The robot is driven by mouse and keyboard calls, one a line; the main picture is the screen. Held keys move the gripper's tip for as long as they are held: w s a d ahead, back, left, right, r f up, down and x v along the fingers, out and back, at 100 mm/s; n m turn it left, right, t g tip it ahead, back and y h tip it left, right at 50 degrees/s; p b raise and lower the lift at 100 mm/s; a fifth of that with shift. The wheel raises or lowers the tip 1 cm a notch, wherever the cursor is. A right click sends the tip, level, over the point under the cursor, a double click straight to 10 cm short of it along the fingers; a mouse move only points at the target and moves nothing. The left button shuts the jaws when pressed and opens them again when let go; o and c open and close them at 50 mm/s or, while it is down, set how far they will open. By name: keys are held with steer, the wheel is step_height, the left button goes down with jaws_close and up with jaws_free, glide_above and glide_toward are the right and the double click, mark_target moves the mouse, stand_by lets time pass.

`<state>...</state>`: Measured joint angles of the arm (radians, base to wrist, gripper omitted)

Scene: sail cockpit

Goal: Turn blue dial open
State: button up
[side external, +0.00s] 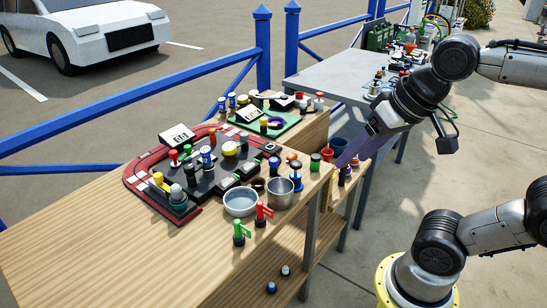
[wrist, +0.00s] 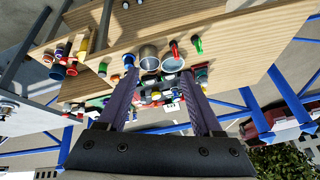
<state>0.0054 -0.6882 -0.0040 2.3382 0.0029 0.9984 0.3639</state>
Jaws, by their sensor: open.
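A blue piece (wrist: 129,62) beside the cup in the wrist view seems to be the same one, close to the left fingertip. My gripper (wrist: 160,74) is open and empty, its two long purple fingers spread. In the side view my gripper (side external: 350,155) hangs to the right of the blue piece, beyond the table edge, apparently apart from it.
A steel cup (side external: 279,193), a steel bowl (side external: 240,202), and red (side external: 264,213) and green (side external: 238,231) valves stand at the front. A dark panel on a red track (side external: 148,200) holds several knobs. A blue cup (side external: 338,145) stands on the side shelf. The table's front left is clear.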

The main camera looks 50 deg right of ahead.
steer(key=w+d+r+m+g, duration=0.1)
steer(key=w+d+r+m, duration=0.1)
steer(key=w+r+m, duration=0.55)
steer(key=m+g, duration=0.4)
steer(key=m, duration=0.1)
glide_above(273, 159)
step_height(273, 159, down, 16)
steer(key=shift+n, duration=0.25)
step_height(273, 159, down, 13)
steer(key=shift+s+f, duration=0.1)
steer(key=shift+s, duration=0.05)
jaws_close()
